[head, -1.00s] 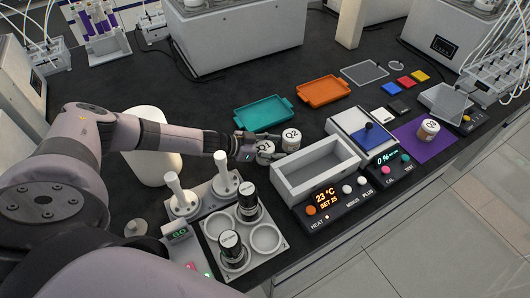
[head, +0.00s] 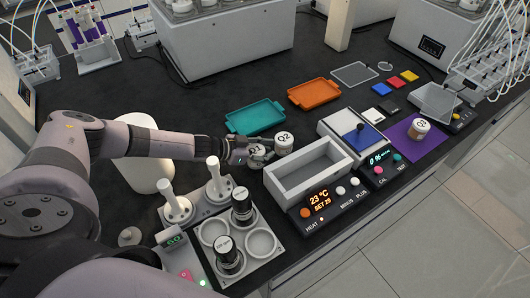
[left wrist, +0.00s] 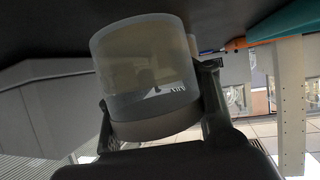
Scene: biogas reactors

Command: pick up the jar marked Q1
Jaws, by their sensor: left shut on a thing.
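A white-lidded jar (head: 258,154) stands at the middle of the dark bench; its label is partly blurred and seems to read Q1. My left gripper (head: 252,154) is shut on this jar from its left side. In the left wrist view the pale, translucent jar (left wrist: 146,75) sits between the two dark fingers (left wrist: 158,105). A second jar, marked Q2 (head: 284,143), stands close to its right. A third jar (head: 419,128) stands on the purple mat; its mark is too small to read surely. My right gripper is not in view.
A grey open box (head: 300,190) stands just right of the held jar. A teal tray (head: 243,123) and an orange tray (head: 314,94) lie behind. A rack (head: 258,262) with dark-capped vessels and white-handled tools (head: 173,188) are in front. A white cylinder (head: 142,165) stands behind my arm.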

